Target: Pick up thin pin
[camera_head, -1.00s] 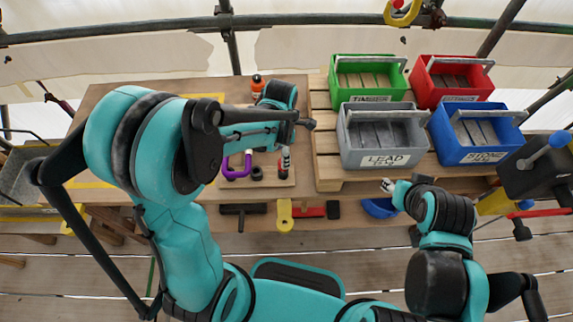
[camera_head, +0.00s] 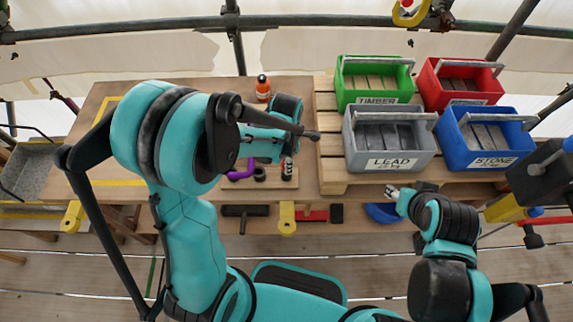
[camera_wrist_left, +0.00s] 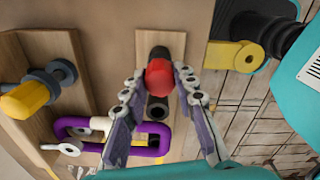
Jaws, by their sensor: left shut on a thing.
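The thin pin looks like a small upright piece with a red part (camera_wrist_left: 159,78) and a dark end, over a wooden board. Whether the pin is clear of the board I cannot tell. My right gripper (camera_head: 391,191) is by the table's front edge, away from the pin; its fingers are too small to read.
A purple shackle (camera_wrist_left: 150,150) and dark rings lie close beside the pin. A yellow-and-grey piece (camera_wrist_left: 30,95) stands on the board. Grey (camera_head: 390,160), blue (camera_head: 487,158), green (camera_head: 374,98) and red (camera_head: 458,98) bins stand to the right.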

